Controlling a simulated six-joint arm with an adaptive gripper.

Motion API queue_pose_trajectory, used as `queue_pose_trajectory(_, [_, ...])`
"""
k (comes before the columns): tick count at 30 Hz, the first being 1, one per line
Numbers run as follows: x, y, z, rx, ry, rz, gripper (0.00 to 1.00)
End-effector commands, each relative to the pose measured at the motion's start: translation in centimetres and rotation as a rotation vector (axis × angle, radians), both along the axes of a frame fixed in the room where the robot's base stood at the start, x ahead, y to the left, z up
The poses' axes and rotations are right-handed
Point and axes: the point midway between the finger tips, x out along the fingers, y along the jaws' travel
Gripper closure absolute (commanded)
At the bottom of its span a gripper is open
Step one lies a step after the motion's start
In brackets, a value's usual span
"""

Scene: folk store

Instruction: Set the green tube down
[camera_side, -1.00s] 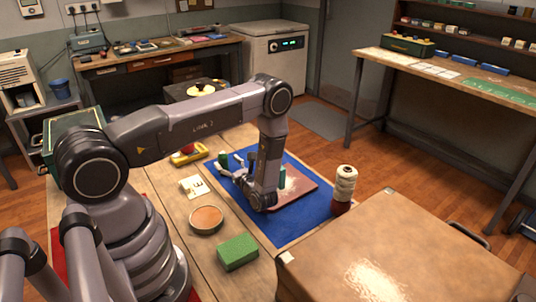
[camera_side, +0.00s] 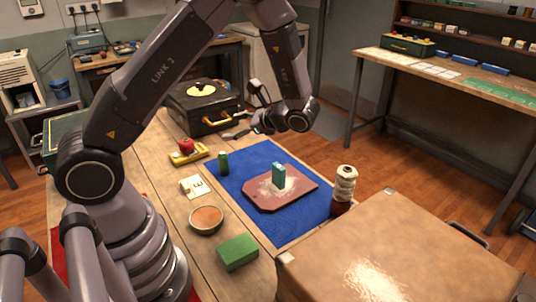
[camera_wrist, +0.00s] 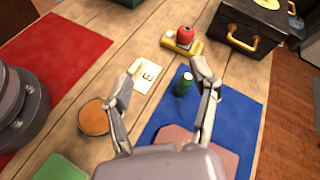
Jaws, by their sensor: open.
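The green tube (camera_side: 223,162) stands upright near the left corner of the blue mat (camera_side: 230,184). In the wrist view the tube (camera_wrist: 184,85) shows beyond the palm, nearer the right finger, with nothing holding it. My gripper (camera_side: 245,112) is raised above the back of the mat, apart from the tube.
A teal block (camera_side: 279,174) stands on a red board (camera_side: 262,199) on the mat.

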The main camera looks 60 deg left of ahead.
Motion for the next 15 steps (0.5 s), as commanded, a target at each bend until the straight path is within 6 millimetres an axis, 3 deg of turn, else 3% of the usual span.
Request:
queue_pose_trajectory(1, [-0.9, -0.4, 2.4, -0.053, -0.084, 0.051, 0.40])
queue_pose_trajectory(6, [-4.7, -2.6, 8.0, -0.255, -0.351, 0.208, 0.40])
queue_pose_trajectory(15, [-11.6, -7.6, 14.8, -0.652, -0.853, 0.394, 0.40])
